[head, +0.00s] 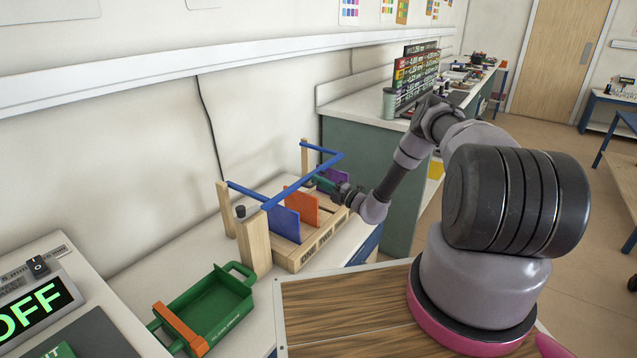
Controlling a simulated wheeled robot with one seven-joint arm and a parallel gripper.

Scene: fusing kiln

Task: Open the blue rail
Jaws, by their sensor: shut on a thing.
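The blue rail (305,179) is a U-shaped bar above a wooden slotted rack (310,248). Its two side arms run from rear wooden posts to a long front bar, which crosses over the rack. Its left end is close to a front wooden post (254,240).
Blue (285,222) and orange (301,207) sheets stand upright in the rack. A black knob (240,211) is beside the front post. A green tray (215,310) with an orange bar lies in front left, near a box reading OFF (35,310). The wall is close behind the rack.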

